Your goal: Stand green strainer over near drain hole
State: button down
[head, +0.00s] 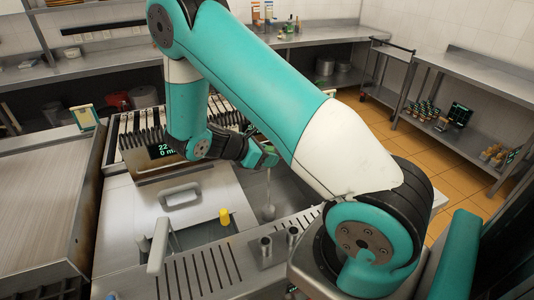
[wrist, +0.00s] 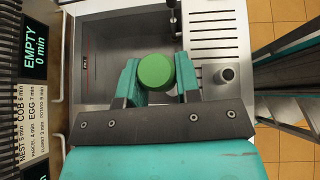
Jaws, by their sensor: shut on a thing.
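My gripper (wrist: 157,76) is shut on the green strainer (wrist: 155,71), whose round top shows between the two teal fingers in the wrist view. In the head view my gripper (head: 268,157) holds it up above the metal counter, beyond my arm's large links. I cannot make out a drain hole in either view; the gripper covers part of the basin.
A yellow piece (head: 225,216) stands by the sunken area at the front. Short metal pipe stubs (head: 265,246) rise from the slotted drainboard (head: 205,270); one stub (wrist: 225,74) is right of my gripper in the wrist view. A display unit (wrist: 34,50) stands at left.

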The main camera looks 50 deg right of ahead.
notch_tip(320, 180, down, 10)
jog(key=b, duration=0.5)
jog(key=shift+r, duration=0.2)
dwell(0.5)
jog(key=shift+f, duration=0.15)
dwell(0.8)
jog(key=shift+f+b, duration=1.95)
jog(key=shift+f, duration=1.5)
jog(key=shift+w+a+f+b, duration=0.3)
jog(key=shift+a+f+b, duration=0.25)
jog(key=shift+f, duration=0.25)
